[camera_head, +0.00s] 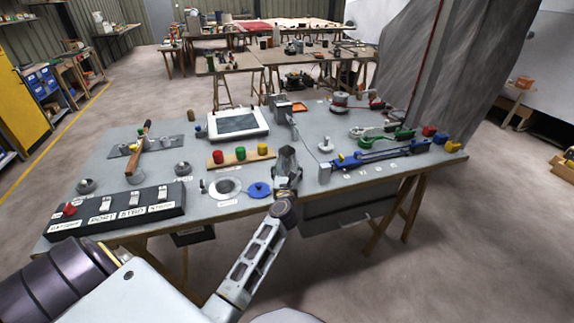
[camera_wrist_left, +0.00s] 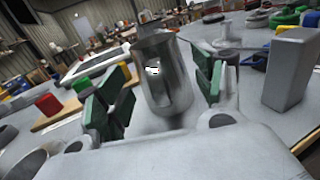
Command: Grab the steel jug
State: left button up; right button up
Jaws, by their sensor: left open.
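The steel jug (camera_wrist_left: 165,72) is a grey metal vessel standing upright on the grey workbench (camera_head: 330,205) in the left wrist view. My left gripper (camera_head: 286,160) is open, and it also shows in the left wrist view (camera_wrist_left: 160,88). Its two green-padded fingers are on either side of the jug, with visible gaps. Whether either pad touches it I cannot tell. In the head view the jug is hard to separate from the gripper. My right gripper is not in view.
A board with red, green and yellow knobs (camera_head: 240,156) lies left of the gripper. A blue disc (camera_head: 259,189) is close by at the front. A grey block (camera_wrist_left: 290,70) stands at the right in the wrist view. A blue tool (camera_head: 365,157) lies to the right.

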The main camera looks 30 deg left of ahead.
aim_at(286, 159)
pick_arm(q)
jog(key=shift+x, duration=0.95)
jog(key=shift+w+a, duration=0.65)
jog(key=shift+w, duration=0.15)
jog(key=shift+c, duration=0.3)
jog(key=c, duration=1.3)
jog(key=shift+o, duration=0.2)
jog(key=shift+r, duration=0.3)
